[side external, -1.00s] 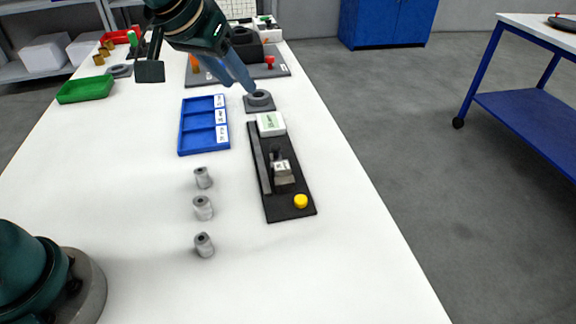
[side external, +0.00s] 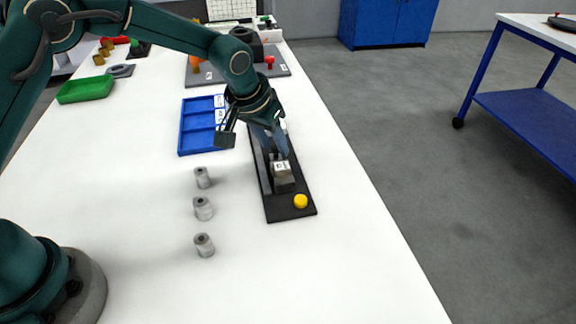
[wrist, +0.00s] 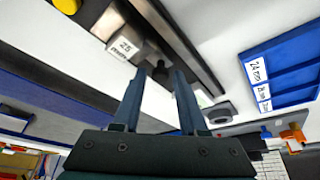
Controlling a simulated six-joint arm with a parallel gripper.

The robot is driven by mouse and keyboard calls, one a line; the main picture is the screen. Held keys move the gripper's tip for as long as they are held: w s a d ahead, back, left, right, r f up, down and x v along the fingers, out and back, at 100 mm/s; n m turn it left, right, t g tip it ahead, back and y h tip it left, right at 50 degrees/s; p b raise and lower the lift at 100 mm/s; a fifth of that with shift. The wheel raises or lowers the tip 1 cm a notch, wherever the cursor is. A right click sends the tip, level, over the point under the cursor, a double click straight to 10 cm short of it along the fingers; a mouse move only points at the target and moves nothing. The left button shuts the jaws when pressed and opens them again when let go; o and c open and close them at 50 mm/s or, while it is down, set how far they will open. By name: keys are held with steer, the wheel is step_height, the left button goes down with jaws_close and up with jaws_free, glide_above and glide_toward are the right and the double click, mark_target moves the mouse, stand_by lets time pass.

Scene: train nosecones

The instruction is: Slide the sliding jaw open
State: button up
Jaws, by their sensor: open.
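The black fixture plate (side external: 292,207) lies on the white table, with a grey rail along its left side. The sliding jaw (side external: 285,177) is a grey block with a white label, midway along the plate; its labelled face also shows in the wrist view (wrist: 124,47). A dark knob (wrist: 160,71) stands beside the label. My gripper (side external: 279,152) is open and points down at the jaw. In the wrist view its two fingers (wrist: 158,80) appear either side of the knob; whether they touch it I cannot tell. My gripper hides the plate's far end and its white block.
A yellow button (side external: 301,201) is at the plate's near end. A blue compartment tray (side external: 181,137) lies left of the fixture. Several grey nosecones (side external: 203,208) stand nearer. A green tray (side external: 85,89) is farther left. The table's right edge is close to the plate.

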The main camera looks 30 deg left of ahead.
steer(key=shift+c, duration=0.4)
jaws_close()
stand_by(1.1)
